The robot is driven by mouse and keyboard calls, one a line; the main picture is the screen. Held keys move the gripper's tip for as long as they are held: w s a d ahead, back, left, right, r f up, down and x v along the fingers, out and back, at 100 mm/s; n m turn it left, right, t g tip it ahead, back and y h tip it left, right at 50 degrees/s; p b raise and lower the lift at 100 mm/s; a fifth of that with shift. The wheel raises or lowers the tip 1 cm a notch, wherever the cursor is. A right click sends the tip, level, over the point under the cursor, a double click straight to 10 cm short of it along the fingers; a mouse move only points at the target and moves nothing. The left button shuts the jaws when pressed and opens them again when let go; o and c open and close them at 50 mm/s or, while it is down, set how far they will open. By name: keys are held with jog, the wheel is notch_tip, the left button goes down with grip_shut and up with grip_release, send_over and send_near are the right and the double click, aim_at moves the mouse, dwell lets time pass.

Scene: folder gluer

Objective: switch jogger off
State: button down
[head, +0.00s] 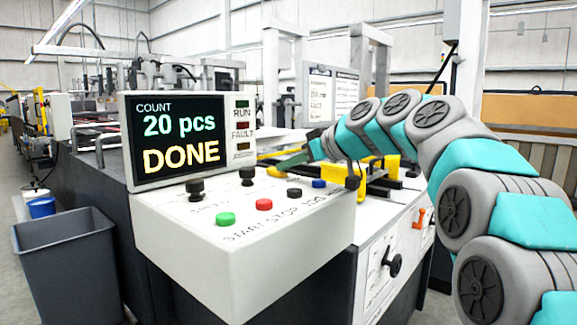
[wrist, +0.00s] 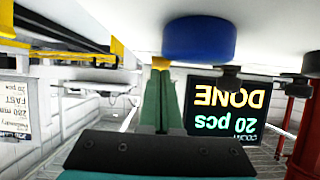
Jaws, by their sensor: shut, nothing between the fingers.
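The white control panel (head: 250,240) carries a green button (head: 225,219), a red button (head: 264,204), a black button (head: 294,193) and a blue button (head: 319,183) in a row. Its printed labels are partly legible, START and STOP among them; I cannot read which control is the jogger's. My gripper (head: 272,171) is shut and empty, its green fingers above the panel's back edge, behind the buttons. In the upside-down wrist view the blue button (wrist: 198,40) looms close beside the fingertips (wrist: 160,76), with a visible gap between them.
The display (head: 178,138) reads COUNT 20 pcs DONE; the lamps beside it look dark. Two black knobs (head: 195,190) stand in front of it. A black handle (head: 392,262) and an orange lever (head: 418,218) sit on the side face. A grey bin (head: 65,265) stands at left.

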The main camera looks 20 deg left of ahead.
jog(key=shift+r, duration=0.65)
jog(key=shift+r, duration=0.1)
jog(key=shift+s+d+r+p, duration=0.1)
jog(key=shift+r+p, duration=0.35)
jog(key=shift+r, duration=0.15)
jog(key=r, duration=0.1)
jog(key=r+p, duration=0.1)
jog(key=shift+s+d+r, duration=0.15)
jog(key=shift+d+r, duration=0.1)
jog(key=shift+r, duration=0.1)
jog(key=s+d+b, duration=0.1)
jog(key=d, duration=0.2)
jog(key=s+d, duration=0.1)
jog(key=d, duration=0.2)
jog(key=s+d+b, duration=0.1)
jog(key=d, duration=0.2)
jog(key=shift+s+d+r+b, duration=0.1)
jog(key=shift+s+r+b, duration=0.05)
jog(key=shift+s+b, duration=0.15)
jog(key=shift+d, duration=0.1)
